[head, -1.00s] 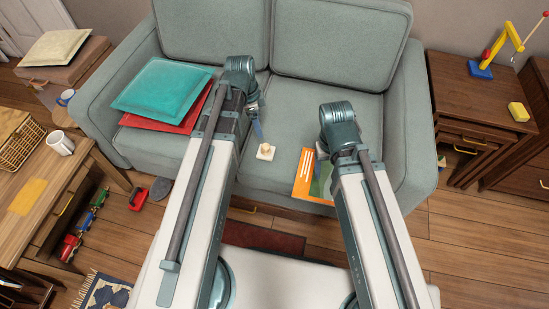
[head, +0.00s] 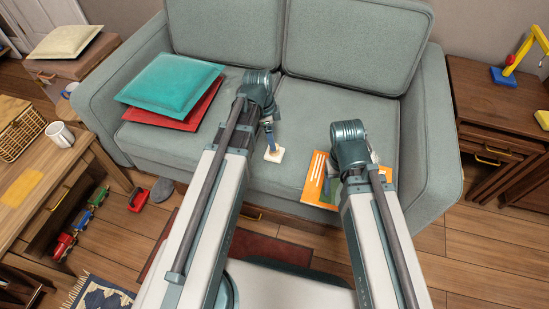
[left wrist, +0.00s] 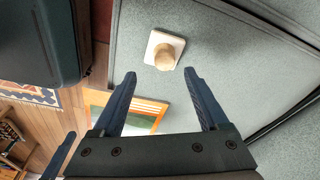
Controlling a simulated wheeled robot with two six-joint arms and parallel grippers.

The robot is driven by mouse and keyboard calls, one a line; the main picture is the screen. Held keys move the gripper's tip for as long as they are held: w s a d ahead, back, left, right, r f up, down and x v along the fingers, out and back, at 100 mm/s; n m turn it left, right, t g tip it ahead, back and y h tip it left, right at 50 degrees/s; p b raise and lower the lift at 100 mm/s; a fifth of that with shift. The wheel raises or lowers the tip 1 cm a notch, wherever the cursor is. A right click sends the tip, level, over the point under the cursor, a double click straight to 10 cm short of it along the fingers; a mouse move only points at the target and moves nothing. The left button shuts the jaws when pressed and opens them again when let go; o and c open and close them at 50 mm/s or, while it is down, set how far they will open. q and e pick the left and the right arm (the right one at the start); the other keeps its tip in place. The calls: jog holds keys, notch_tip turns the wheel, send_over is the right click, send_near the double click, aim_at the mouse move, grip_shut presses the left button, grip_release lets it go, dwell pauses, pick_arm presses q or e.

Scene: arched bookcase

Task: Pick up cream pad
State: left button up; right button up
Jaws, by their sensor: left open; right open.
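The cream pad (head: 274,155) is a small square with a round wooden knob on top. It lies on the sofa seat, and in the left wrist view the pad (left wrist: 153,43) sits just beyond the fingertips. My left gripper (head: 269,138) is above and close to it; in the left wrist view the left gripper (left wrist: 160,74) is open with nothing between its fingers. My right gripper (head: 374,157) is open over the right part of the seat, partly hidden by its own wrist.
An orange-and-green book (head: 316,180) lies on the grey sofa (head: 310,110), right of the pad. Teal (head: 170,82) and red (head: 185,122) cushions lie at left. A cream cushion (head: 64,41) rests on a brown box. A mug (head: 59,134) stands on the left desk.

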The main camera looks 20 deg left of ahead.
pick_arm(q)
jog(key=shift+f, duration=0.15)
pick_arm(e)
jog(key=shift+f, duration=0.15)
pick_arm(q)
jog(key=f+b, duration=0.3)
jog(key=w+f+b, duration=0.1)
jog(key=f+b, duration=0.1)
jog(key=shift+d+f, duration=0.1)
jog(key=shift+d, duration=0.2)
pick_arm(e)
notch_tip(320, 180, down, 5)
jog(key=shift+a+f, duration=0.1)
jog(key=shift+f, duration=0.05)
pick_arm(q)
grip_shut()
